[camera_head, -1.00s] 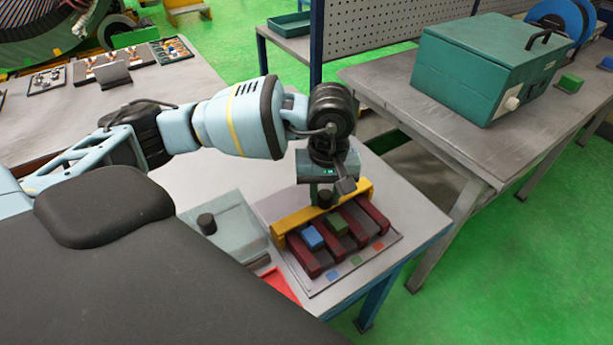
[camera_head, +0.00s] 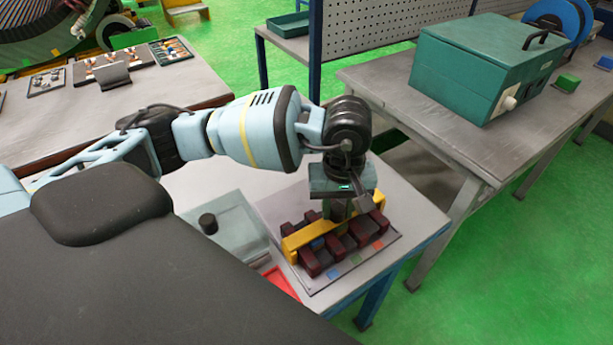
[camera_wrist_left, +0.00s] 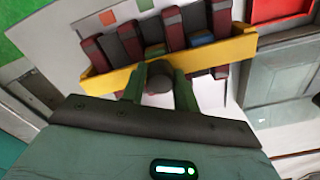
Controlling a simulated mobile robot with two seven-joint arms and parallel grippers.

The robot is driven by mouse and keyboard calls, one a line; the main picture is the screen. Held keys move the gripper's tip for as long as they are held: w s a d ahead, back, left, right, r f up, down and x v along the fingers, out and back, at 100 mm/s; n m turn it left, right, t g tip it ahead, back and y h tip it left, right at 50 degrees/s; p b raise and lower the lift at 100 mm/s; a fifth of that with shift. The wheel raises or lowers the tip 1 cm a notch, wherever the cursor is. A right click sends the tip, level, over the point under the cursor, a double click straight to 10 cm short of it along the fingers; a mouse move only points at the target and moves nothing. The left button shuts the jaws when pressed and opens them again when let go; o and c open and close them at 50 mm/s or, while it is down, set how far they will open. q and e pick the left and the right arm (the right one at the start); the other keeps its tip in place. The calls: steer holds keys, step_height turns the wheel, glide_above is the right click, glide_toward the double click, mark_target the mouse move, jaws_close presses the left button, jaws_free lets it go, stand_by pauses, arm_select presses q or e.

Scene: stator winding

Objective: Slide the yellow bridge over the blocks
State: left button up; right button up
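The yellow bridge (camera_head: 298,247) lies across the dark red bars (camera_head: 312,266) of a slotted fixture. In the left wrist view the bridge (camera_wrist_left: 225,50) crosses the bars, with bar ends showing on both sides. A blue block (camera_head: 318,243) sits in a slot and is partly covered by the bridge; it also shows in the left wrist view (camera_wrist_left: 201,37). A green block (camera_wrist_left: 154,50) is beside the bridge in another slot. My left gripper (camera_wrist_left: 159,82) has its green fingers either side of the bridge's dark knob (camera_wrist_left: 158,70) and appears shut on it. My right gripper is not in view.
The fixture's base plate (camera_head: 333,284) has coloured squares along its front. A pale tray (camera_head: 233,228) with a dark knob lies to the left, and a red-rimmed item (camera_head: 280,284) in front. A green box (camera_head: 478,75) stands on the bench at right.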

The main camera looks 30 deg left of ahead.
arm_select(q)
steer(key=o, duration=0.3)
steer(key=shift+f, duration=0.45)
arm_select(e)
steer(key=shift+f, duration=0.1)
arm_select(q)
steer(key=shift+o, duration=0.2)
steer(key=shift+s+a+r, duration=0.1)
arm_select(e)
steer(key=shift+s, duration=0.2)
arm_select(q)
steer(key=shift+a+r+p, duration=0.1)
steer(key=shift+r+p, duration=0.2)
steer(key=shift+r, duration=0.55)
step_height(320, 180, up, 2)
steer(key=shift+p, duration=0.35)
steer(key=shift+r+p, duration=0.45)
steer(key=shift+r, duration=1)
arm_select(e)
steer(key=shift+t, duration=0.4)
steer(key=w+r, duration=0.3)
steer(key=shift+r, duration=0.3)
